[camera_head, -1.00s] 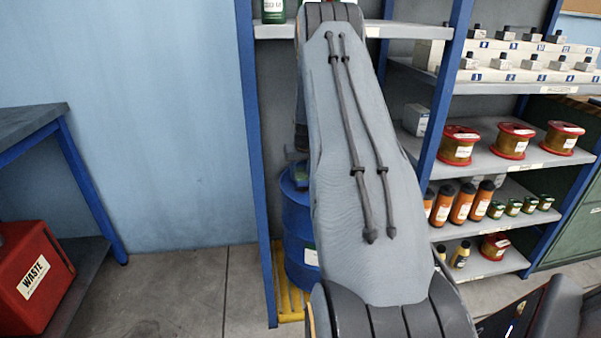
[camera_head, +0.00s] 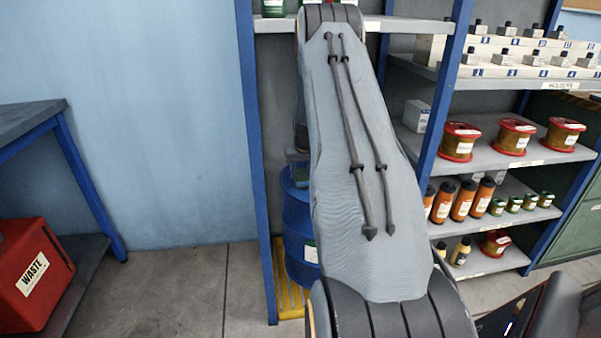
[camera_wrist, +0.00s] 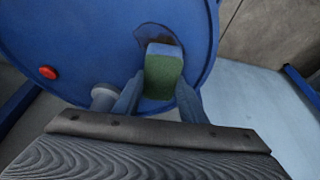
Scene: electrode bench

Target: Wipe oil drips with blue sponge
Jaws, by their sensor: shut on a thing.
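My gripper (camera_wrist: 158,96) is shut on the sponge (camera_wrist: 163,72), which has a light blue layer and a green layer. In the wrist view the sponge is over the blue drum's round top (camera_wrist: 85,45), at or very near the surface; I cannot tell if it presses on it. A dark brown oil patch (camera_wrist: 150,33) shows just beyond the sponge, and the sponge hides part of it. In the head view the blue drum (camera_head: 298,225) stands behind my arm, which hides much of it and most of my gripper.
A red cap (camera_wrist: 47,73) and a grey cap (camera_wrist: 104,94) are on the drum top. The drum is by a yellow grate (camera_head: 290,297), beside a blue shelf post (camera_head: 257,170). A red waste bin (camera_head: 33,275) is at left. Shelves with copper-coloured reels (camera_head: 512,138) are at right.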

